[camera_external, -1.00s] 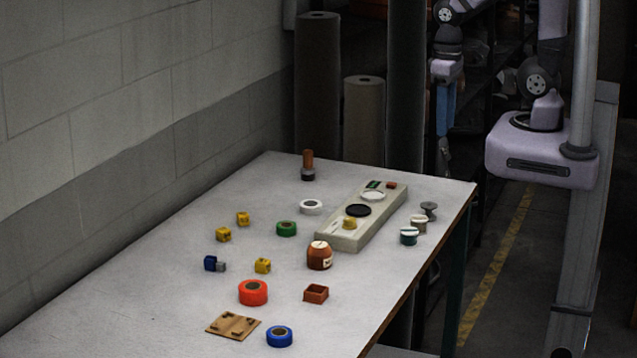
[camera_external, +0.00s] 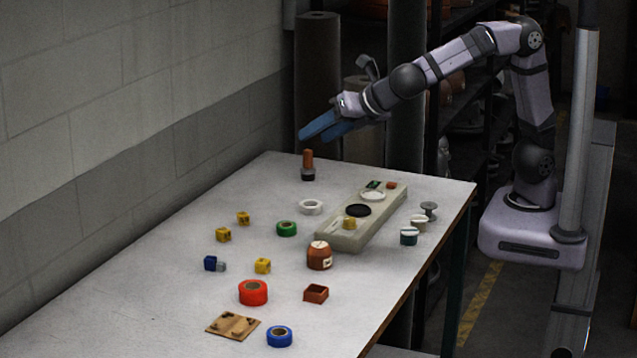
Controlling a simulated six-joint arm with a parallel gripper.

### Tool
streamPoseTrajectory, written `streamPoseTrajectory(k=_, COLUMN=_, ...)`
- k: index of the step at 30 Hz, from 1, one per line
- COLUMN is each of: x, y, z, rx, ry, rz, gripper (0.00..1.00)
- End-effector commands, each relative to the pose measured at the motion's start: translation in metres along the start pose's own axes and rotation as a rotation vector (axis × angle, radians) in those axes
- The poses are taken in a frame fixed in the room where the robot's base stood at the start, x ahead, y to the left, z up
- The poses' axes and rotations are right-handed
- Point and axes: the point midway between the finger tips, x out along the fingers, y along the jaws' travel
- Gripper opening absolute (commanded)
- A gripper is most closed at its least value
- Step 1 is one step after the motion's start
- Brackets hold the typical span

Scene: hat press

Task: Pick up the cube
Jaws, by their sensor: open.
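Small yellow cubes stand on the white table (camera_external: 180,300): one at the back left (camera_external: 243,218), one just in front of it (camera_external: 223,234), and one nearer the camera (camera_external: 262,266). I cannot tell which one is the task's cube. A blue block (camera_external: 210,263) with a grey part touching it lies left of the nearest yellow cube. Another small yellow piece (camera_external: 349,223) sits on the long beige panel. My gripper (camera_external: 311,137), with blue fingers, is open and empty in the air above the table's far end, well away from the cubes.
A stamp-like tool (camera_external: 308,166) stands below my gripper. The beige panel (camera_external: 345,238) lies at right. Tape rolls in white (camera_external: 311,207), green (camera_external: 287,229), red (camera_external: 253,292) and blue (camera_external: 279,336), and a brown jar (camera_external: 319,256), are spread around. The left of the table is clear.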

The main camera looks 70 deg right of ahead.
Motion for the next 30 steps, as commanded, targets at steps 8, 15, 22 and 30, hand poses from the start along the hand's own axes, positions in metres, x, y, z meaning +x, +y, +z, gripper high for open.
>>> streamPoseTrajectory(k=8, x=-0.022, y=0.082, z=-0.037, rx=-0.387, ry=-0.139, rz=0.207, gripper=0.44)
streamPoseTrajectory(k=15, x=-0.011, y=0.091, z=-0.07, rx=-0.491, ry=-0.185, rz=0.249, gripper=0.44)
streamPoseTrajectory(k=22, x=0.027, y=0.071, z=-0.12, rx=-0.491, ry=-0.182, rz=0.246, gripper=0.44)
streamPoseTrajectory(k=30, x=0.087, y=0.039, z=-0.199, rx=-0.493, ry=-0.18, rz=0.245, gripper=0.44)
